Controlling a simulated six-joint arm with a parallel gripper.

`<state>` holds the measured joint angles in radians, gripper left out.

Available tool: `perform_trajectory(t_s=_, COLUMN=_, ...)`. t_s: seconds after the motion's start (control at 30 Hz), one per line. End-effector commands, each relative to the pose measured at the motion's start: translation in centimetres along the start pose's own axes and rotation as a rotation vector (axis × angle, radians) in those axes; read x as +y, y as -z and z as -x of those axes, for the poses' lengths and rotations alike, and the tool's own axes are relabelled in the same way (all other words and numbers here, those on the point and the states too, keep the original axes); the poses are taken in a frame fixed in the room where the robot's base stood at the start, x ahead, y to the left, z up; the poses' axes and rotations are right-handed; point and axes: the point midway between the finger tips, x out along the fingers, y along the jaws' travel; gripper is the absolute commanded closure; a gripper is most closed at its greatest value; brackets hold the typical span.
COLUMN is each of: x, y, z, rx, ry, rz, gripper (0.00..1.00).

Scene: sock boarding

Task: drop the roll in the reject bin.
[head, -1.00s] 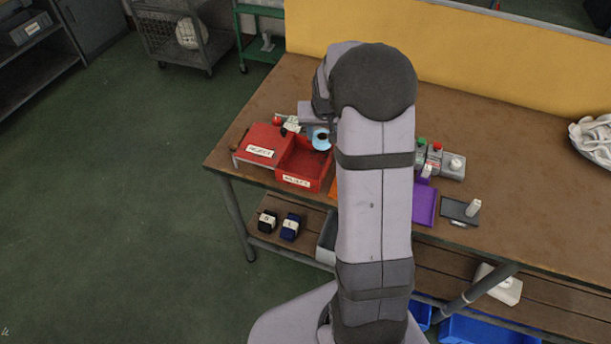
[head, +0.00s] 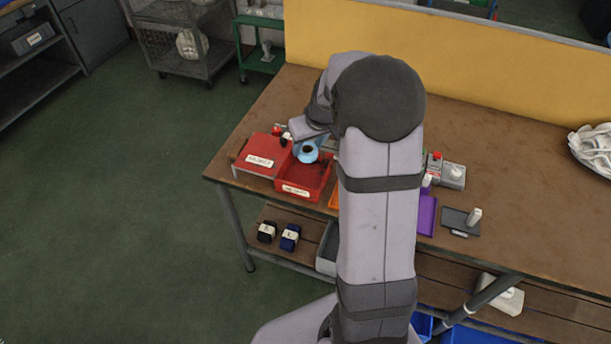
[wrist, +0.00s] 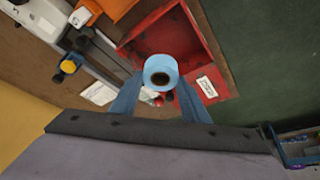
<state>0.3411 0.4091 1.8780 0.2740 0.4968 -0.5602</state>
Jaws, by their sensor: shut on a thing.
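The roll (head: 307,152) is light blue with a dark hole in its middle. In the wrist view the roll (wrist: 160,66) sits between the two fingers of my gripper (wrist: 160,84), which is shut on it. The open red bin (head: 303,187) has a white label on its front, too small to read surely. In the head view the roll appears over the back part of this bin. In the wrist view the bin (wrist: 212,62) lies beyond the roll, its inside partly hidden by it. The roll looks held above the bin, apart from its floor.
A red box with a flat labelled top (head: 258,160) stands left of the bin. An orange tray (wrist: 112,8) is beside the bin. A purple tray (head: 426,215), a small dark pad (head: 458,218) and bottles stand right of my arm. A yellow panel (head: 480,60) closes the table's back.

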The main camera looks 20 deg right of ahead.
Motion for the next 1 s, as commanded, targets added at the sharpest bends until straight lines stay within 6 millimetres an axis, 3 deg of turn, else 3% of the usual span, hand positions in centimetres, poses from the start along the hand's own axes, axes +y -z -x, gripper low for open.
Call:
perform_trajectory(t_s=0.4, x=0.0, y=-2.2, z=-5.1, rx=-0.004, ry=0.001, rz=-0.002, gripper=0.8)
perform_trajectory(t_s=0.7, x=0.0, y=-2.5, z=-6.0, rx=-0.002, ry=0.001, rz=-0.002, gripper=0.8)
perform_trajectory(t_s=1.0, x=0.0, y=-3.8, z=-8.9, rx=-0.003, ry=0.0, rz=-0.001, gripper=0.8)
